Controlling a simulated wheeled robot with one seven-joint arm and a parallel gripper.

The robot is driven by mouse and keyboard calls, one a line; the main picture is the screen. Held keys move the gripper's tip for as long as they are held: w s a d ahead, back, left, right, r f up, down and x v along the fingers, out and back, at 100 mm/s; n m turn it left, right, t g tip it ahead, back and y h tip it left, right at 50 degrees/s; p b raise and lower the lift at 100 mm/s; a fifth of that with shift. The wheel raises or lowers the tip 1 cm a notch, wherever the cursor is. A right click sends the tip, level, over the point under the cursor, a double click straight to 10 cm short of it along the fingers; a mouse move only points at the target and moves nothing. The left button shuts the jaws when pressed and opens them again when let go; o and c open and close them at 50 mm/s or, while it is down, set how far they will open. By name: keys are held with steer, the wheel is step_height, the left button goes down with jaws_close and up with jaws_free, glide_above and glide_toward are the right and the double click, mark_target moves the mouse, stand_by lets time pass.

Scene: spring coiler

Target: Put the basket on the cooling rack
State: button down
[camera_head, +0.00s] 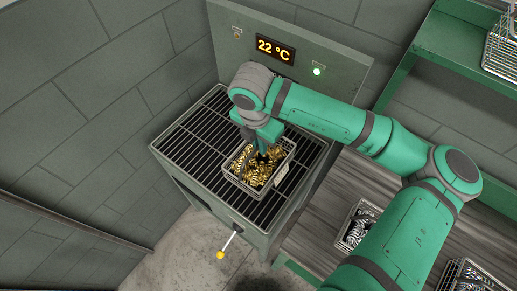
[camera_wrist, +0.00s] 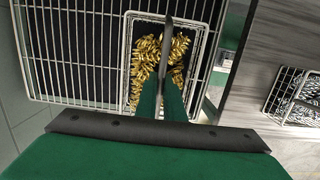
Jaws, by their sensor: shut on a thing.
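The basket (camera_head: 275,179) is a white wire basket filled with golden springs (camera_head: 255,172). It is at the front right part of the cooling rack (camera_head: 190,143), a dark barred grate on a green-grey stand. In the wrist view the basket (camera_wrist: 128,70) lies over the bars of the rack (camera_wrist: 75,60). My gripper (camera_head: 262,152) is above the basket. In the wrist view my gripper (camera_wrist: 165,88) is shut on the dark handle bar (camera_wrist: 166,45) that crosses over the basket. I cannot tell whether the basket's bottom touches the bars.
A panel reading 22 °C (camera_head: 276,49) with a lit green lamp stands behind the rack. A lever with a yellow knob (camera_head: 220,254) sticks out in front. A wooden bench (camera_head: 318,232) at the right holds a basket of grey springs (camera_head: 358,226). The rack's left side is clear.

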mark_target(259, 155)
steer(key=shift+w+a+f, duration=0.1)
steer(key=shift+w+f, duration=0.3)
steer(key=shift+f, duration=1.55)
steer(key=shift+a+f, duration=0.1)
steer(key=c, duration=1.9)
jaws_free()
steer(key=shift+o, duration=0.2)
step_height(259, 155, up, 12)
steer(key=s, duration=0.1)
steer(key=shift+s+a, duration=0.15)
steer(key=shift+a, duration=0.25)
